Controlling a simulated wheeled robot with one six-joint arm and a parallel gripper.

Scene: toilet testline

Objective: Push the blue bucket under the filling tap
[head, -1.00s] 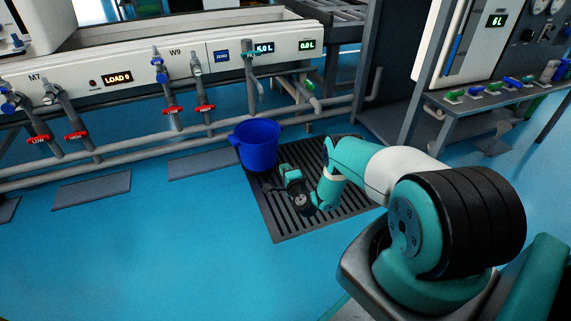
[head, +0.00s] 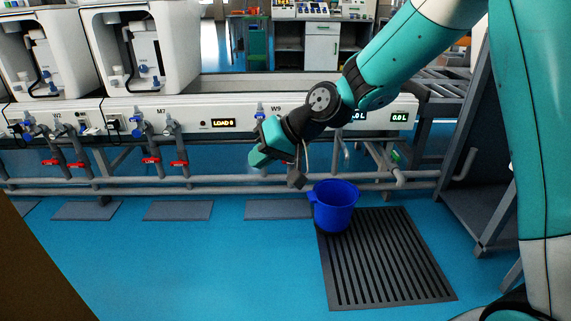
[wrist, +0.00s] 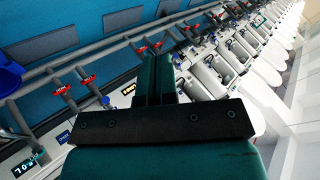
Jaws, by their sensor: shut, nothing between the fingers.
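The blue bucket (head: 335,210) stands upright on the floor at the back left corner of the dark slatted grate (head: 385,258). Part of it shows at the left edge of the wrist view (wrist: 8,78). A tap pipe with a green handle (head: 393,158) hangs from the bench to the right of and behind the bucket. Another pipe comes down nearer the bucket, partly hidden by my arm. I cannot tell which one is the filling tap. My gripper (head: 256,160) is shut and empty, raised left of and above the bucket, apart from it. Its closed fingers show in the wrist view (wrist: 155,75).
A long bench (head: 225,123) with red-tagged taps (head: 180,163) runs behind, with rails below. Grey floor plates (head: 178,211) lie left of the bucket. A dark frame (head: 478,185) stands at the right. Blue floor in front is clear.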

